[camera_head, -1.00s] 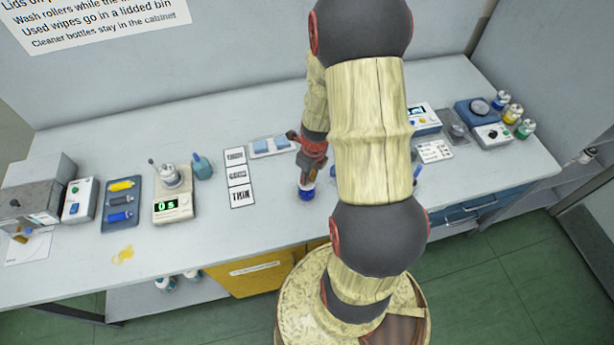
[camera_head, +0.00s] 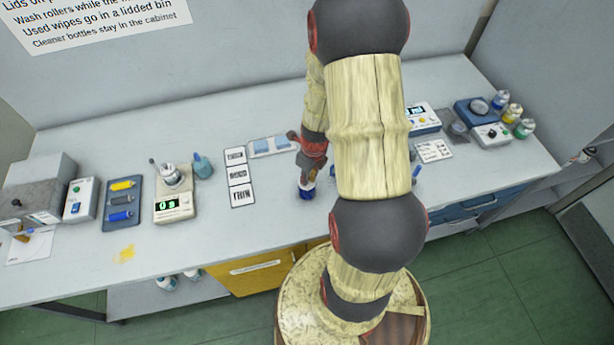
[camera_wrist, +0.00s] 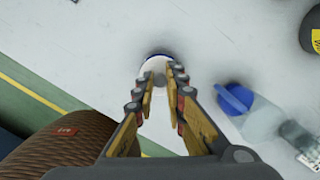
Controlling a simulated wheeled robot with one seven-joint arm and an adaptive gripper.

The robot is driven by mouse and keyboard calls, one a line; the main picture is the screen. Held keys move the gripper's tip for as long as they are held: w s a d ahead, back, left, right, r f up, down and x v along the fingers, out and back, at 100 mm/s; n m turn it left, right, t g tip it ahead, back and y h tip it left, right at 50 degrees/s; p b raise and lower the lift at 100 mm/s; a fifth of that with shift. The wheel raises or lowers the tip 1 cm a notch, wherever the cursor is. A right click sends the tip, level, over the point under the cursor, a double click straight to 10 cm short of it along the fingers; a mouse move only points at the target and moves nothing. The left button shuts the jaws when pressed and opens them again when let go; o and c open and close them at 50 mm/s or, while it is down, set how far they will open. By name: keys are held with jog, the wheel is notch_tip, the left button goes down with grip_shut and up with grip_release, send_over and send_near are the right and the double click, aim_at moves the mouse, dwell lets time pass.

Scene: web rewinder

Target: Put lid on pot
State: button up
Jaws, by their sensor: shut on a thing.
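A small pot (camera_head: 306,193), white with blue, stands near the front of the bench in the head view, directly under my gripper (camera_head: 308,182). In the wrist view my gripper (camera_wrist: 160,82) is shut on a pale round piece (camera_wrist: 157,66), which looks like the lid. A dark blue rim (camera_wrist: 158,54) shows around its far side. The fingers and the lid hide most of the pot. I cannot tell whether the lid touches the pot or is held just above it.
A blue disc (camera_wrist: 235,98) by a pale clear container (camera_wrist: 262,122) lies close to the right of my fingers in the wrist view. A label card (camera_head: 239,178) and scale (camera_head: 173,208) stand left. Lidded pots (camera_head: 515,113) stand far right. Bench between card and pot is clear.

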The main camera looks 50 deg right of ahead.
jog(key=o, duration=0.7)
jog(key=o, duration=0.4)
jog(key=shift+o, duration=1.1)
jog(key=shift+r, duration=0.1)
jog(key=shift+r+p, duration=3.45)
jog(key=shift+p, duration=0.6)
jog(key=shift+c, duration=0.2)
grip_shut()
